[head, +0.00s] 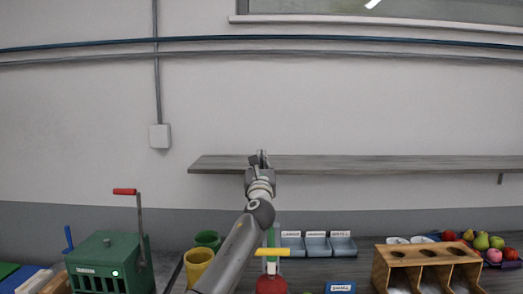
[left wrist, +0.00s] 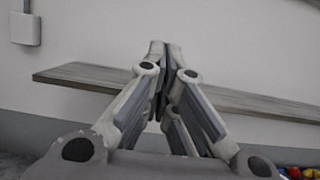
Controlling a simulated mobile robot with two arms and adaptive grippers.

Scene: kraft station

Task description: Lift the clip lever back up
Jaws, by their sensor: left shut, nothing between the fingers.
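My left gripper (head: 262,158) is raised in front of the wall shelf, pointing up and away. Its fingers are shut and empty; they also show closed together in the left wrist view (left wrist: 165,50). Below it, a red device (head: 271,285) stands at the bottom edge with a green upright and a level yellow bar (head: 272,252) across its top. I cannot tell whether this bar is the clip lever. At the left, a blue upright lever (head: 69,238) stands beside a green box (head: 103,258). The gripper touches none of these. My right gripper is out of view.
The grey wall shelf (head: 400,164) is bare. The green box has a crank with a red handle (head: 124,191). Green and yellow cups (head: 198,270), small grey bins (head: 317,246), a wooden holder (head: 425,258) and a fruit tray stand along the bench.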

